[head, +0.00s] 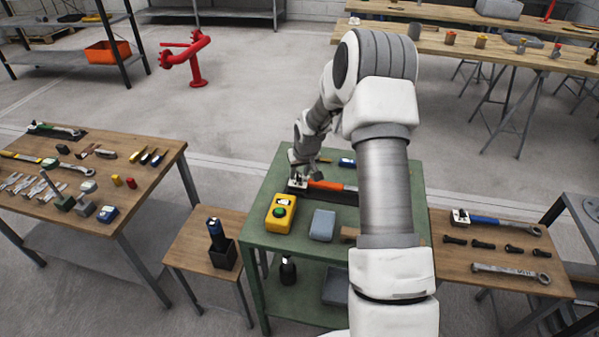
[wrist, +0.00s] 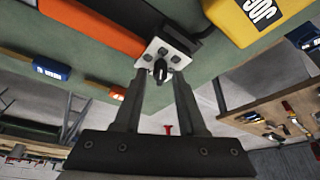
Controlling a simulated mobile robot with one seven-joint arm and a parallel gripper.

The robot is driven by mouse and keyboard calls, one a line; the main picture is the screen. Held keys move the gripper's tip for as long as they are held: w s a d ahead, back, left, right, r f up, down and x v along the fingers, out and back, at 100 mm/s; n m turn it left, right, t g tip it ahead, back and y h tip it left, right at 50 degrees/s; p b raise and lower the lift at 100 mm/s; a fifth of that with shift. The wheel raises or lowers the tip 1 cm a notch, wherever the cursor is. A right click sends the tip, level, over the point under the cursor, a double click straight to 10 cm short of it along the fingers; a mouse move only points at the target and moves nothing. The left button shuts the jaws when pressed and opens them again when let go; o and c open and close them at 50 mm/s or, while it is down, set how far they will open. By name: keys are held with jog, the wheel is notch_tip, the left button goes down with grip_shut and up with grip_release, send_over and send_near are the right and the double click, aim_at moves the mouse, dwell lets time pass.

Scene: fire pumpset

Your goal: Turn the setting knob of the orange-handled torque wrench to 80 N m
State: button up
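The orange-handled torque wrench (head: 328,186) lies on the green cart, partly hidden behind my arm in the head view. Its orange handle (wrist: 92,25) fills the upper left of the wrist view. The handle ends in a white plate (wrist: 150,52) with dark screws and a small dark setting knob (wrist: 160,72) standing out from it. My gripper (wrist: 160,78) is open, with one finger on each side of the knob. I cannot tell whether the fingers touch it. The scale reading is not legible. In the head view my gripper (head: 301,172) is over the wrench's left end.
A yellow box with a green button (head: 281,212) and a grey-blue block (head: 322,225) stand on the cart in front of the wrench. A blue item (head: 347,162) lies behind it. A blue-handled wrench (head: 487,220) lies on the right table. A cluttered wooden table (head: 110,155) stands at left.

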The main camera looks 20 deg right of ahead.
grip_shut()
jog(key=shift+f+m+b, duration=0.1)
jog(key=shift+m+b, duration=0.2)
jog(key=shift+b, duration=0.1)
jog(key=shift+a+f+m+h+b, duration=0.15)
jog(key=shift+m+h+b, duration=0.25)
jog(key=shift+m+b, duration=0.55)
jog(key=shift+w+a+m+g+h+b, duration=0.15)
jog(key=shift+m+g+h+b, duration=0.25)
jog(key=shift+m+b, duration=0.65)
jog(key=m, duration=0.1)
jog(key=m+h, duration=0.1)
jog(key=m, duration=0.1)
jog(key=shift+r+m+g, duration=0.25)
jog(key=shift+m+g, duration=0.05)
jog(key=shift+m, duration=0.1)
jog(key=shift+m+g+h, duration=0.5)
jog(key=shift+m+g, duration=0.1)
jog(key=shift+m, duration=1.1)
